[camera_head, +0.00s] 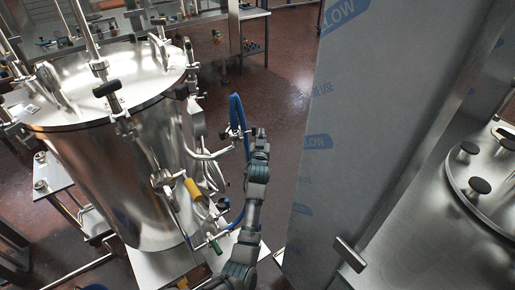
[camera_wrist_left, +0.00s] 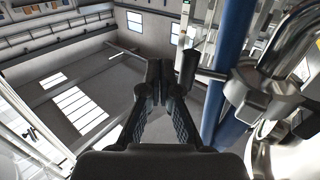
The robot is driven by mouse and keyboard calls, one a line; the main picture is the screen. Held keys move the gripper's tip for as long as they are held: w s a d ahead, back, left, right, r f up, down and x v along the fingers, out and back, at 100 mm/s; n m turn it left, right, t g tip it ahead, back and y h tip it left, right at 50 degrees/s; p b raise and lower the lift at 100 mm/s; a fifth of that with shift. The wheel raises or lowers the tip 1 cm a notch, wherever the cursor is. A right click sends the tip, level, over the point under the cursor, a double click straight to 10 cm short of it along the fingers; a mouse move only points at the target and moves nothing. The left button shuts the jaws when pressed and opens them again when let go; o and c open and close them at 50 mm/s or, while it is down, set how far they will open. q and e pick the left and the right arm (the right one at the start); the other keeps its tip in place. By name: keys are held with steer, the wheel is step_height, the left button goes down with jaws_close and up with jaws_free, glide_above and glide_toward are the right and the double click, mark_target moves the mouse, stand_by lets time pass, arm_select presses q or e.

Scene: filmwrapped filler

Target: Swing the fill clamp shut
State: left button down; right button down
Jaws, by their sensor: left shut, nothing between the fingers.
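A large steel tank (camera_head: 135,140) stands at the left, with pipes and valves on its near right side. A small metal fitting, which looks like the fill clamp (camera_head: 233,134), sits at a pipe end beside a blue hose (camera_head: 238,108). In the left wrist view a metal clamp body (camera_wrist_left: 260,95) is at the right, by the blue hose (camera_wrist_left: 228,70); I cannot tell how far the clamp is swung. My left gripper (camera_head: 261,133) is just right of the fitting, its fingers (camera_wrist_left: 172,75) shut and empty. A thin bar reaches from the clamp towards the fingertips; contact is unclear. My right gripper is out of view.
A tall film-wrapped steel panel (camera_head: 380,120) with a handle (camera_head: 350,254) stands to the right of my arm. A yellow-handled valve (camera_head: 193,189) is below the fitting. Reddish floor (camera_head: 280,95) is open between tank and panel.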

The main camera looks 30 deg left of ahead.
arm_select(q)
steer(key=d+v, duration=0.1)
steer(key=v, duration=1.1)
steer(key=s+d+f+m+g+h, duration=0.2)
steer(key=s+f+g+h, duration=0.1)
steer(key=s+f, duration=0.6)
steer(key=s+d+f+m+g+h, duration=0.25)
steer(key=s+f, duration=0.55)
steer(key=f, duration=0.4)
steer(key=s+d+f+m+g+h, duration=0.1)
steer(key=s+d+f+g, duration=0.15)
steer(key=s, duration=0.45)
steer(key=s+d+f+m+g+h, duration=0.1)
steer(key=s+d+f+g, duration=0.15)
steer(key=s, duration=0.45)
steer(key=s+d+f+m+g, duration=0.1)
steer(key=s+f+g, duration=0.25)
steer(key=s, duration=0.35)
steer(key=s+f+x, duration=0.1)
steer(key=s+x, duration=0.1)
steer(key=x, duration=1)
steer(key=s+x, duration=0.3)
steer(key=x, duration=0.9)
steer(key=s+a+f+g, duration=0.1)
steer(key=s+a+f, duration=0.2)
steer(key=s+f, duration=1.4)
steer(key=shift+s+f, duration=0.25)
steer(key=shift+s, duration=0.85)
